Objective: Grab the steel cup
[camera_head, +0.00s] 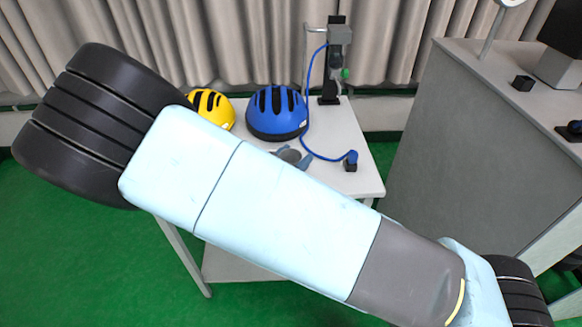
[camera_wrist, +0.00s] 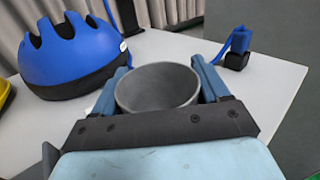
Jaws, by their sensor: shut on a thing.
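The steel cup (camera_wrist: 158,88) is a grey, open-topped cup in the wrist view, its round mouth facing the camera. My gripper (camera_wrist: 157,90) is shut on it, with one blue finger on each side of the cup. The cup's lower part is hidden behind the dark gripper body. In the head view my arm covers the cup, and only a bit of my gripper (camera_head: 292,156) shows above the arm. I cannot tell whether the cup touches the table.
On the white table (camera_head: 348,135) are a blue helmet (camera_head: 276,112), a yellow helmet (camera_head: 211,106) and a dark stand (camera_head: 333,75) with a blue cable ending in a small block (camera_head: 351,161). A grey cabinet (camera_head: 440,140) stands to the right. Curtains hang behind.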

